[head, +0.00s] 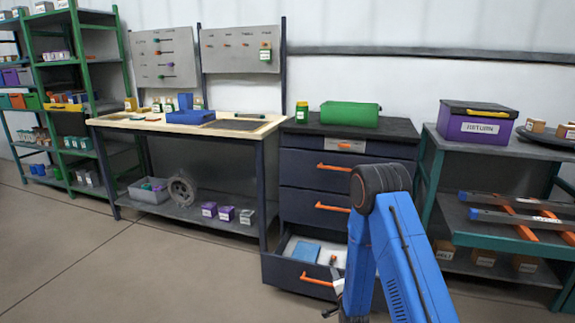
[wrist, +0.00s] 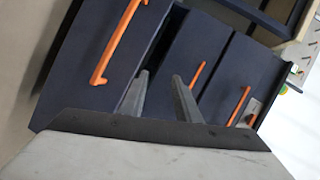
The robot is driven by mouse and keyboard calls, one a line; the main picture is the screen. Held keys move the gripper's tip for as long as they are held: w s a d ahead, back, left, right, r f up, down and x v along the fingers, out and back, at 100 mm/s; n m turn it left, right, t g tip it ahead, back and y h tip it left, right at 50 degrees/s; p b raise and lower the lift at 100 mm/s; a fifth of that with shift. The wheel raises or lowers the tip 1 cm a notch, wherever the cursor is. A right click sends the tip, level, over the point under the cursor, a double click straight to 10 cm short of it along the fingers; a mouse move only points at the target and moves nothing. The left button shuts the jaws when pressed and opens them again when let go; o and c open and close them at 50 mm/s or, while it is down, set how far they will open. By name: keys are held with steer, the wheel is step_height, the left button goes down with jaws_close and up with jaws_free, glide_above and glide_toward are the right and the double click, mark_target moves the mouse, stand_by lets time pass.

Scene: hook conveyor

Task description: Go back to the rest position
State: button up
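My blue arm (head: 400,260) stands bent in front of the dark drawer cabinet (head: 300,180) in the head view. In the wrist view my gripper (wrist: 158,80) has its two grey fingers apart, with nothing between them. The fingers point at the navy drawer fronts with orange handles. In the head view my gripper is mostly hidden behind the arm, low near the open bottom drawer (head: 285,272). That drawer holds a blue item (head: 306,251) and other small things.
A workbench (head: 140,122) with a blue tray stands to the left. A shelf (head: 470,165) with a purple return box (head: 475,122) stands close on the right. The floor (head: 130,265) at front left is clear.

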step_height(320, 180, up, 14)
steer(key=s+d+n+g, duration=0.2)
steer(key=n, duration=0.1)
steer(key=s+d+r+n+g, duration=0.2)
steer(key=s+r+n+g, duration=0.15)
steer(key=s+r, duration=0.8)
steer(key=s+d+r+n+g, duration=0.1)
steer(key=s+r, duration=0.3)
steer(key=s, duration=0.8)
steer(key=s+d+r+n+g, duration=0.2)
steer(key=s+r+n, duration=0.2)
steer(key=s, duration=0.8)
steer(key=s+d+r+n+g, duration=0.1)
steer(key=s+r, duration=0.3)
steer(key=s, duration=0.9)
steer(key=shift+d+n+g+h, duration=0.4)
steer(key=shift+n+g, duration=0.05)
steer(key=shift+n, duration=0.3)
